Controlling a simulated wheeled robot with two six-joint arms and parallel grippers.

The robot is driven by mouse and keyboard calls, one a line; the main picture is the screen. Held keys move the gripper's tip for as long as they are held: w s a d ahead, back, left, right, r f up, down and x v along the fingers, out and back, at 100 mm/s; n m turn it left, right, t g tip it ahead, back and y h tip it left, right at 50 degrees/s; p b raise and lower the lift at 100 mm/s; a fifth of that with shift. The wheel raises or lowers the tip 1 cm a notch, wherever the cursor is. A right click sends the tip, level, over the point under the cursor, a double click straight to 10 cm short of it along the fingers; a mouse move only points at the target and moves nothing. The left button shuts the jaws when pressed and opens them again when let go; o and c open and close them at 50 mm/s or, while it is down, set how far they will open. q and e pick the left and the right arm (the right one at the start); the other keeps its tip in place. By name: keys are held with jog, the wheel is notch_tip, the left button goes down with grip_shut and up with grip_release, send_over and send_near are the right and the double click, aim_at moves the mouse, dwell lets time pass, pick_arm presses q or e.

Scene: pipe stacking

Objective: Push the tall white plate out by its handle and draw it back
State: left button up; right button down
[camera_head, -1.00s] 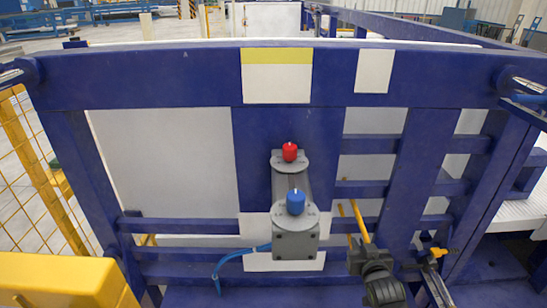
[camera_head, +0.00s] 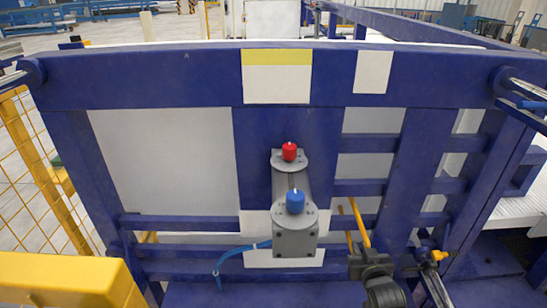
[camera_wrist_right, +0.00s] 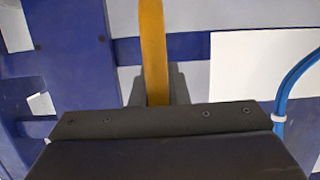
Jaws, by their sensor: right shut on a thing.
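The tall white plate (camera_head: 165,160) stands upright behind the blue frame and shows through its openings. Blue beams hide parts of it. A yellow handle (camera_head: 359,226) slopes down to my right gripper (camera_head: 368,256) at the lower right of the head view. In the right wrist view the handle (camera_wrist_right: 153,45) runs down from the top edge between the dark fingers of my right gripper (camera_wrist_right: 157,88). The gripper is shut on it. The join between handle and plate is not clear. My left gripper is out of view.
The blue frame (camera_head: 160,80) fills the middle. A grey cylinder unit with a red knob (camera_head: 289,152) and a blue knob (camera_head: 295,202) is left of the gripper. A blue hose (camera_head: 240,252) hangs beside it. A yellow block (camera_head: 70,280) is at lower left.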

jog(key=shift+s+f, duration=0.35)
jog(key=shift+f, duration=0.15)
jog(key=shift+s+p, duration=0.5)
jog(key=shift+s, duration=0.15)
jog(key=c, duration=1.4)
grip_release()
jog(key=shift+w+a, duration=0.1)
jog(key=shift+w, duration=0.15)
jog(key=shift+o, duration=1.2)
jog(key=shift+r, duration=0.2)
jog(key=shift+r, duration=0.1)
